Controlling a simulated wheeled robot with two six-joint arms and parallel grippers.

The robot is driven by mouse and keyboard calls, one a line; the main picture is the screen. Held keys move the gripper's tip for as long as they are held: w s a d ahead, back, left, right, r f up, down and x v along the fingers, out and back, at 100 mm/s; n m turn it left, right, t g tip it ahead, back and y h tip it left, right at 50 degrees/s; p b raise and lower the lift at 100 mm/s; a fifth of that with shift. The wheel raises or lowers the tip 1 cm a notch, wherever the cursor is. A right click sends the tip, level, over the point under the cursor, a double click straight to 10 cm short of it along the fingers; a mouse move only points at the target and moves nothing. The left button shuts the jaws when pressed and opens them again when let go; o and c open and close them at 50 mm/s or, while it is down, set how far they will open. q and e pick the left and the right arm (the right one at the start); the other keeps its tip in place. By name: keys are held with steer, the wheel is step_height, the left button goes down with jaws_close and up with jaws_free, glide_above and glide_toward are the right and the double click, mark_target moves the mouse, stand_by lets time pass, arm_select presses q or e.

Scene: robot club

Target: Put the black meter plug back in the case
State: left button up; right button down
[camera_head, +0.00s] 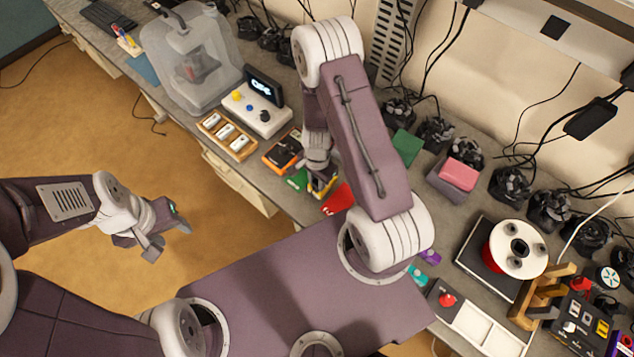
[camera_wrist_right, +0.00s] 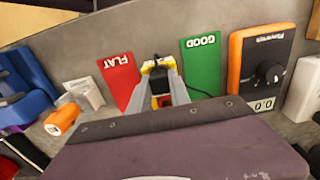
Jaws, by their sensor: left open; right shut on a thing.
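My right gripper (camera_head: 320,187) is low over the bench, between the green and red cards. In the right wrist view its jaws (camera_wrist_right: 158,66) are closed, with yellow at the tips and a thin black lead at them. The held thing, which I take to be the black meter plug, is mostly hidden. The orange meter (camera_wrist_right: 262,70), with black dial and display, lies right of the green card; it also shows in the head view (camera_head: 281,154). I cannot pick out a separate case. My left gripper (camera_head: 166,238) is open and empty above the floor, off the bench.
The red FLAT card (camera_wrist_right: 119,80) and green GOOD card (camera_wrist_right: 202,62) flank the right jaws. An orange cylinder (camera_wrist_right: 62,119) and a blue object (camera_wrist_right: 24,85) lie to the left. A wooden tray (camera_head: 240,155) and a console (camera_head: 268,123) stand beyond the meter. A spool (camera_head: 518,249) stands at right.

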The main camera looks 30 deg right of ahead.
steer(key=shift+r+p, duration=1)
steer(key=shift+r, duration=0.1)
steer(key=shift+r+p, duration=1.8)
steer(key=c, duration=2.1)
jaws_free()
steer(key=shift+f, duration=0.1)
jaws_close()
